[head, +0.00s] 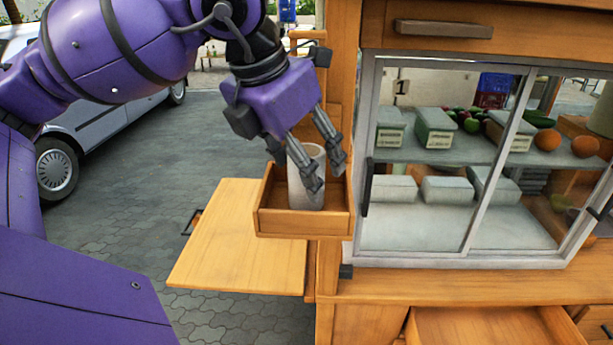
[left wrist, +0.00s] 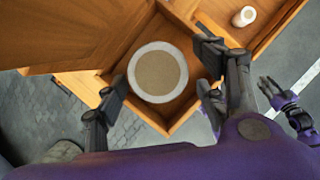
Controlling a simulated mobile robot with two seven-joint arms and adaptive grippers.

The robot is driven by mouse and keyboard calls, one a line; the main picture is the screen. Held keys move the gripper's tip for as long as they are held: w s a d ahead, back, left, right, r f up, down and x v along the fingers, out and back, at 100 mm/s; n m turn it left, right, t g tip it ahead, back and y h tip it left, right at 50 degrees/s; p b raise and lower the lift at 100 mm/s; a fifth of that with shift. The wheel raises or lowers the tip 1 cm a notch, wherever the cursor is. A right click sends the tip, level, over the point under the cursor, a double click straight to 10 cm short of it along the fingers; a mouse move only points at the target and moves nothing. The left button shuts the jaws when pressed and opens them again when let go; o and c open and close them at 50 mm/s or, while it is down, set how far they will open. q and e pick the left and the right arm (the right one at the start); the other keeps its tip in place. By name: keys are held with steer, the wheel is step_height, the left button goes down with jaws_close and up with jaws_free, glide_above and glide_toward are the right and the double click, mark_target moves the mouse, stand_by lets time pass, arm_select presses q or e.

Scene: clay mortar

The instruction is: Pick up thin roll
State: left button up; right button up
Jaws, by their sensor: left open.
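A tall white cylindrical roll (head: 296,180) stands upright in a small wooden box (head: 283,224) left of the glass cabinet. From above, in the left wrist view, the roll is a white ring (left wrist: 158,47) with a tan middle. My left gripper (head: 322,165) is open, pointing down with its fingers around the roll's upper part. In the left wrist view, its fingers (left wrist: 160,92) lie on two sides of the ring, with gaps. A smaller white roll (left wrist: 244,16) stands in another wooden tray at the top right. A small gripper (left wrist: 268,88), seemingly my right, shows at the right edge.
The glass-fronted cabinet (head: 468,258) stands close to the right of the box. A wooden board (head: 235,240) juts out lower left of it. An open drawer (head: 490,325) is at the lower right. Grey paving (head: 150,180) and a parked car (head: 60,165) lie to the left.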

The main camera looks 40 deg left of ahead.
arm_select(q)
steer(key=shift+x, duration=1.2)
steer(key=shift+w+f, duration=0.15)
steer(key=c, duration=1.1)
arm_select(e)
steer(key=shift+w+d+r, duration=0.15)
steer(key=shift+w+r, duration=0.2)
steer(key=shift+w, duration=0.35)
arm_select(q)
steer(key=shift+r, duration=0.2)
